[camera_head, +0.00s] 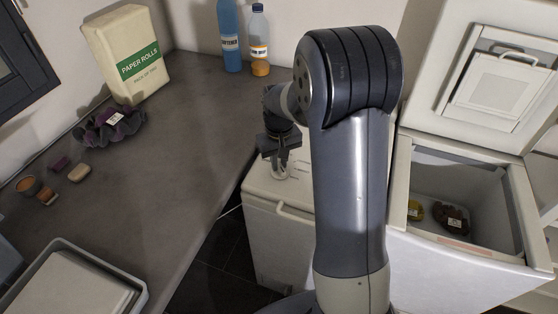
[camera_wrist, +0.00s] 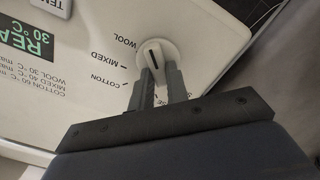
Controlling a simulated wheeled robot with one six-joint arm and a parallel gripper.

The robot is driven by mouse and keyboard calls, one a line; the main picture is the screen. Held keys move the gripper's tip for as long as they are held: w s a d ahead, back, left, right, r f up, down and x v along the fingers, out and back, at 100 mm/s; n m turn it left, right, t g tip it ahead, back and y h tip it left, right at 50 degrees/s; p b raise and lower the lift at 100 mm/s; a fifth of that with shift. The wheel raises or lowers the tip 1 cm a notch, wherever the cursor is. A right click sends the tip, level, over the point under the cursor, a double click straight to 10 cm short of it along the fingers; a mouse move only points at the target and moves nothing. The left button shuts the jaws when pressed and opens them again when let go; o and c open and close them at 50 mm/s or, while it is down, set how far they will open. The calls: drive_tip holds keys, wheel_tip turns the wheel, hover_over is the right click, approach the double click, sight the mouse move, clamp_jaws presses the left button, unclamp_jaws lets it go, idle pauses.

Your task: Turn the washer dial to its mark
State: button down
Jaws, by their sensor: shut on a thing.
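The washer dial (camera_wrist: 154,52) is a round white knob with a dark pointer line, on the white washer panel (camera_wrist: 95,62). Labels WOOL, MIXED and COTTON with tick marks stand around its left side in the wrist view; a further label is partly hidden by a finger. The pointer line runs nearly up and down in that view. My gripper (camera_wrist: 160,77) is shut on the dial, one finger on each side. In the head view my gripper (camera_head: 279,172) is over the top of the closed white washer (camera_head: 268,235), and the dial is mostly hidden.
Left is a grey counter (camera_head: 180,150) with a paper rolls pack (camera_head: 128,55), dark cloth (camera_head: 110,128), bottles (camera_head: 260,42) and a tray (camera_head: 137,285). An open toploader (camera_head: 455,200) with items inside stands right.

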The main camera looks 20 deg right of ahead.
sight(279, 164)
drive_tip(key=c, duration=1.4)
unclamp_jaws()
drive_tip(key=shift+r, duration=0.1)
wheel_tip(279, 164, up, 11)
drive_tip(key=shift+f, duration=0.2)
wheel_tip(279, 164, down, 11)
drive_tip(key=shift+r, duration=0.15)
drive_tip(key=shift+n, duration=0.7)
